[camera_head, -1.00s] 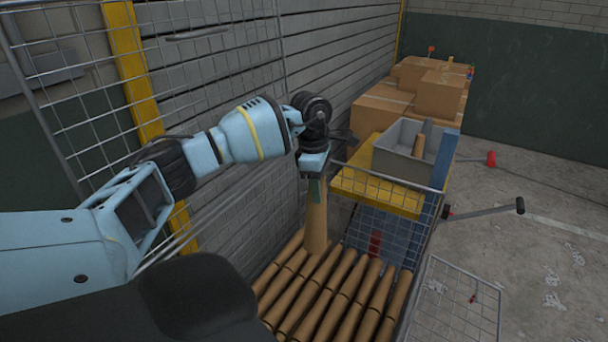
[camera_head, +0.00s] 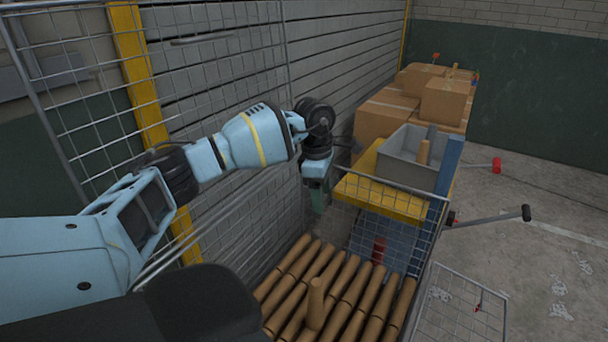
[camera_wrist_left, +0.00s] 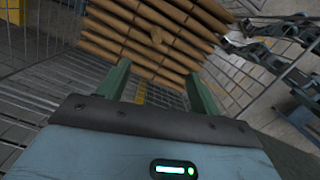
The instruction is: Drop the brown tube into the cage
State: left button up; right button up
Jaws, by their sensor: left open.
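My left gripper (camera_head: 318,198) is open and empty above the left side of the wire cage (camera_head: 455,305). Its two green fingers stand apart in the left wrist view (camera_wrist_left: 158,78). A brown tube (camera_head: 316,303) stands roughly upright over a layer of lying brown tubes in the cage, apart from the gripper. My right gripper is not seen.
A grey bin (camera_head: 404,168) with a brown tube (camera_head: 423,152) and a darker one sits on a yellow platform (camera_head: 375,197) beyond the cage. Cardboard boxes (camera_head: 445,100) are stacked behind. A mesh panel and wall run along the left. Floor at right is mostly open.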

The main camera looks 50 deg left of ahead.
pick_arm(q)
notch_tip(320, 180, up, 7)
jog(key=shift+s+a, duration=0.25)
jog(key=shift+a, duration=0.1)
dwell(0.7)
